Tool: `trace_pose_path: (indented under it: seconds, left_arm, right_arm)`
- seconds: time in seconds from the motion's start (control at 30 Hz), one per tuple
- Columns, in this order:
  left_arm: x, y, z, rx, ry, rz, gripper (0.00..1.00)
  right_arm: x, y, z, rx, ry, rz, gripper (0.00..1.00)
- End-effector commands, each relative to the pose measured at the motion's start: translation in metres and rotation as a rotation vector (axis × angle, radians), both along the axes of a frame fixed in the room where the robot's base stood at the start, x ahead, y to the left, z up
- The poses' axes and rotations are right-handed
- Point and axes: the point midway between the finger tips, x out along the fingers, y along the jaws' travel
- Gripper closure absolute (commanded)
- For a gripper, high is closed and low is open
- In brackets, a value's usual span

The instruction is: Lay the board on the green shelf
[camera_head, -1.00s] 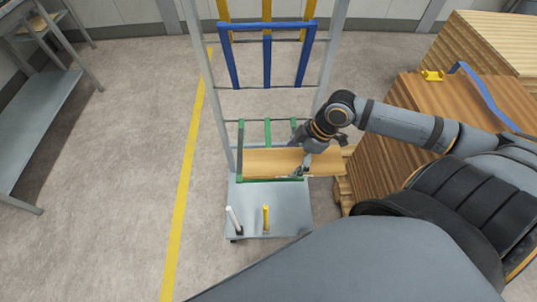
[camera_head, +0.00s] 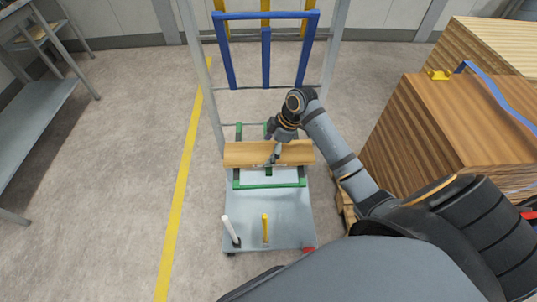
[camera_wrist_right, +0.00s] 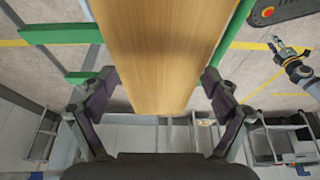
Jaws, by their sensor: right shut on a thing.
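The light wood board (camera_head: 240,154) lies crosswise over the rear part of the green shelf (camera_head: 268,186), a frame of green bars low on the rack. In the right wrist view the board (camera_wrist_right: 165,50) passes between the two fingers (camera_wrist_right: 160,88), and green bars (camera_wrist_right: 60,34) show on both sides. Whether the board touches the bars is unclear. My left gripper (camera_wrist_right: 290,48) shows small in the right wrist view, empty with fingers apart; it is outside the head view.
A blue shelf frame (camera_head: 266,52) is higher on the same rack, behind my arm. Stacked boards (camera_head: 440,120) stand to the right. Floor left of the rack is clear.

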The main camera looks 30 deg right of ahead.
Motion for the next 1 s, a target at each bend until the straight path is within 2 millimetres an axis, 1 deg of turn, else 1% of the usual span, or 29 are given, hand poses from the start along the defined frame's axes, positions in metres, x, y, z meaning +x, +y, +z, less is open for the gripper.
trace_pose_path:
  seconds: [0.07, 0.2, 0.23, 0.5, 0.53, 0.6, 0.9, 1.0]
  left_arm:
    - [0.000, 0.000, -0.002, 0.000, 0.001, 0.000, 0.60]
    - [-0.001, 0.000, -0.004, 0.000, 0.001, 0.000, 0.60]
    - [-0.001, 0.000, -0.004, 0.000, 0.001, 0.000, 0.60]
    - [-0.001, 0.000, -0.004, 0.000, 0.001, 0.000, 0.60]
    - [-0.001, 0.000, -0.004, 0.000, 0.001, 0.000, 0.60]
    - [-0.001, 0.000, -0.004, 0.000, 0.001, 0.000, 0.60]
    - [-0.001, 0.000, -0.004, 0.000, 0.001, 0.000, 0.60]
    - [-0.001, 0.000, -0.003, 0.000, 0.001, 0.000, 0.60]
  right_arm:
    - [0.004, 0.002, -0.008, 0.003, 0.002, 0.000, 0.57]
    - [0.003, 0.001, -0.032, 0.002, 0.002, 0.000, 0.57]
    - [0.003, 0.001, -0.034, 0.002, 0.002, 0.000, 0.57]
    - [0.003, 0.001, -0.035, 0.001, -0.001, 0.001, 0.57]
    - [0.003, 0.001, -0.036, 0.000, 0.001, 0.000, 0.09]
    - [0.003, 0.001, -0.036, 0.000, 0.001, 0.000, 0.00]
    - [0.003, 0.001, -0.036, 0.000, 0.001, 0.000, 0.00]
    - [0.003, -0.001, -0.032, -0.001, 0.000, 0.000, 0.00]
